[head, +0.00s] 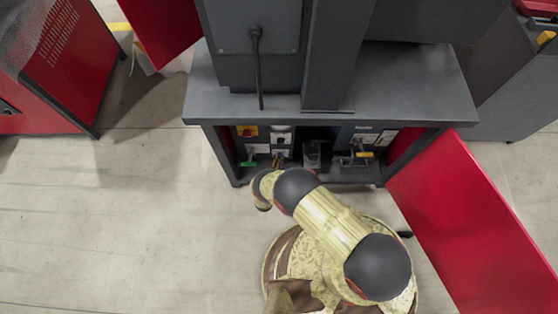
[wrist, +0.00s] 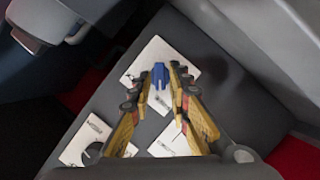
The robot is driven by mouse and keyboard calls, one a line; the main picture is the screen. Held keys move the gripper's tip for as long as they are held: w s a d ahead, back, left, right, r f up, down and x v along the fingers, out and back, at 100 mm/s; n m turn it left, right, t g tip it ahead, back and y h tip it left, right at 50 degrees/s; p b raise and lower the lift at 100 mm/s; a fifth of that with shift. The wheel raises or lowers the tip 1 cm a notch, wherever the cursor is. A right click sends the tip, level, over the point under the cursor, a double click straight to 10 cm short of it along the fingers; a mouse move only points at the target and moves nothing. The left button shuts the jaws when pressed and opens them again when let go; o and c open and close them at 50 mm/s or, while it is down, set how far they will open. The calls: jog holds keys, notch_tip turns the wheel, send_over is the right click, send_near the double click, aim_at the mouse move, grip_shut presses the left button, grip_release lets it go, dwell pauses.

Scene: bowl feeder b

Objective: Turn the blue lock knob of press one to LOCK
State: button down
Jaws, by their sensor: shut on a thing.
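The blue lock knob (wrist: 158,78) shows in the wrist view on a white label plate (wrist: 150,57) fixed to a dark panel. My gripper (wrist: 161,70) has its two yellow fingers on either side of the knob, closed on it at the tips. The plate's lettering is too small and partly covered, so I cannot read the knob's setting. In the head view my gripper (head: 277,160) reaches into the open lower bay of the grey press (head: 330,105). The knob is hidden there behind my gripper and arm.
In the bay are a green handle (head: 248,163), a yellow-tipped lever (head: 363,154) and a red-and-yellow switch (head: 246,130). A red door (head: 470,215) stands open at the right. A red cabinet (head: 65,70) stands at the left. The floor at the left is clear.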

jog(key=shift+w+d+r+m+t+y, duration=0.1)
jog(key=shift+d+m+y, duration=0.15)
jog(key=shift+m+y, duration=1.4)
jog(key=shift+w+d+m+t+y, duration=0.25)
jog(key=shift+m+y, duration=0.7)
jog(key=shift+m, duration=1.4)
jog(key=shift+d+r+m+g+y, duration=0.1)
jog(key=shift+d+m+y, duration=0.2)
jog(key=shift+m+y, duration=1.35)
jog(key=shift+m+h, duration=0.35)
jog(key=shift+m, duration=0.1)
jog(key=c, duration=1.9)
grip_release()
jog(key=shift+w, duration=0.1)
jog(key=shift+f, duration=0.1)
jog(key=shift+s, duration=0.2)
